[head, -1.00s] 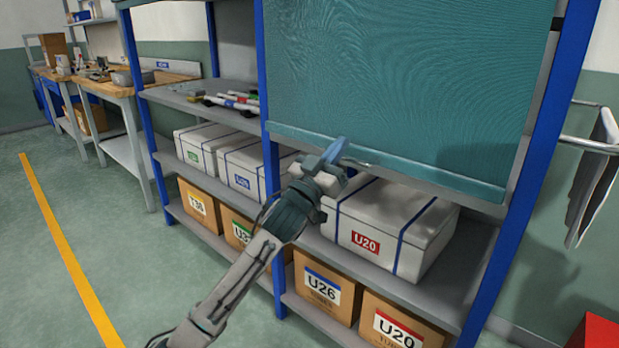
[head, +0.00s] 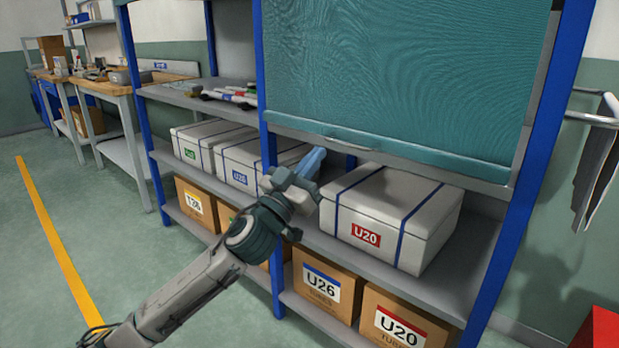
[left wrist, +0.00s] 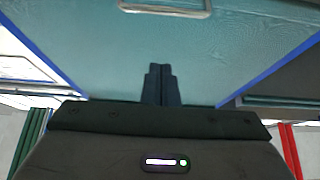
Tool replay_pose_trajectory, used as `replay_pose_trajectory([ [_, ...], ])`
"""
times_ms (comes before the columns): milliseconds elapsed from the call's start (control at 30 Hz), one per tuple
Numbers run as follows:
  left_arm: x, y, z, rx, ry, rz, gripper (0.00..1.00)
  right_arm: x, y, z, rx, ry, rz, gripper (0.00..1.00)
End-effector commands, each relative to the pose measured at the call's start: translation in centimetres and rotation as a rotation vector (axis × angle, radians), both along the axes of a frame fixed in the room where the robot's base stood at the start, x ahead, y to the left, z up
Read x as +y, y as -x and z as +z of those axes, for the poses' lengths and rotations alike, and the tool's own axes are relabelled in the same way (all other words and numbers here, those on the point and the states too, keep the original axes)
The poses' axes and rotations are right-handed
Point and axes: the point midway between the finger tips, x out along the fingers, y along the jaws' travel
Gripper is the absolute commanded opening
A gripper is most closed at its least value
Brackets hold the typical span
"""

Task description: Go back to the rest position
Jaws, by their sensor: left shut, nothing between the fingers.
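My left gripper (head: 312,162) is in front of the shelf rack, just below the bottom edge of the teal roller shutter (head: 400,80). Its blue fingers are closed together and empty. In the left wrist view the shut fingers (left wrist: 161,84) point toward the shutter, whose pale handle (left wrist: 165,8) shows at the top. In the head view the shutter's handle (head: 347,147) sits on its lower edge, just above and right of the fingertips, apart from them. My right gripper is not in view.
The white box U20 (head: 430,215) stands on the shelf right of my gripper. Other white boxes (head: 240,172) stand to the left. Cardboard boxes (head: 325,285) fill the lower shelf. Blue posts (head: 543,130) frame the rack. The floor (head: 110,240) at left is clear.

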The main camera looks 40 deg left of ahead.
Motion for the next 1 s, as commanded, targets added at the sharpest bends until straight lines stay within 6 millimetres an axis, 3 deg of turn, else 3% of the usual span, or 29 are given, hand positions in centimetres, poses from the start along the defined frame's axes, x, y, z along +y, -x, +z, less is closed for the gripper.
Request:
replay_pose_trajectory([
  [433,0.0,1.3,-0.7,-0.002,0.001,-0.003,0.0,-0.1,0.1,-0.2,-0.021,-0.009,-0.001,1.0],
  [533,-0.8,1.4,-1.3,0.002,-0.01,-0.024,0.0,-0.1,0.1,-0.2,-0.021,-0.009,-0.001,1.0],
  [667,-4.6,2.6,-3.6,-0.007,-0.065,-0.125,0.0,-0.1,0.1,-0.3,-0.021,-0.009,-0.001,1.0],
  [767,-8.9,5.2,-5.4,-0.075,-0.118,-0.238,0.0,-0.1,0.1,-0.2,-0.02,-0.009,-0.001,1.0],
  [900,-13.5,10.6,-5.9,-0.278,-0.156,-0.334,0.0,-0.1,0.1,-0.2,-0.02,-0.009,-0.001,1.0],
  [1000,-15.0,14.5,-5.4,-0.447,-0.149,-0.328,0.0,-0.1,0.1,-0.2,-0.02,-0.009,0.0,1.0],
])
